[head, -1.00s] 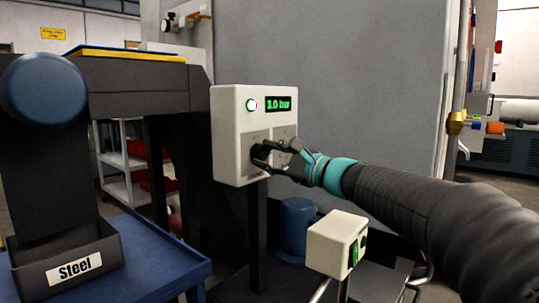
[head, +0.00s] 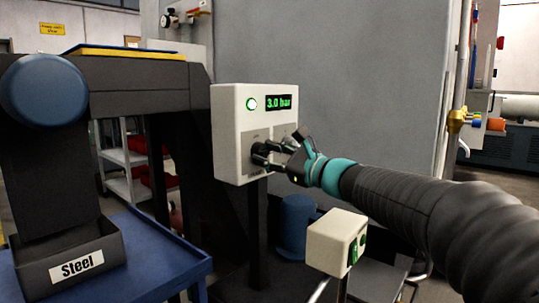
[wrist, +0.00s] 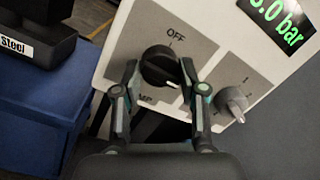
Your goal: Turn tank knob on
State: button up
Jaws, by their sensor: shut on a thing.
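A white control box (head: 227,125) stands ahead with a lit green lamp (head: 252,104) and a display (head: 279,102) reading 3.0 bar. In the wrist view, a black knob (wrist: 158,66) sits on a grey plate with OFF above it and a partly hidden label ending in "MP" below. My gripper (head: 262,154) is shut on this black knob, one finger on each side in the wrist view. A grey knob (wrist: 234,102) sits on a second plate to the right, free of the fingers. No label reading "tank" is legible.
A small white box (head: 334,242) with a green part stands low in front, below my arm. A blue table (head: 160,257) with a dark bin (head: 75,245) marked Steel is at left. A blue cylinder (head: 297,225) stands behind the small box.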

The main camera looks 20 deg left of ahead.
jog(key=shift+f, duration=0.15)
jog(key=o, duration=1.1)
jog(key=shift+d, duration=0.1)
jog(key=shift+s+d, duration=0.1)
jog(key=shift+d, duration=0.15)
jog(key=v, duration=1.1)
jog(key=shift+d, duration=0.15)
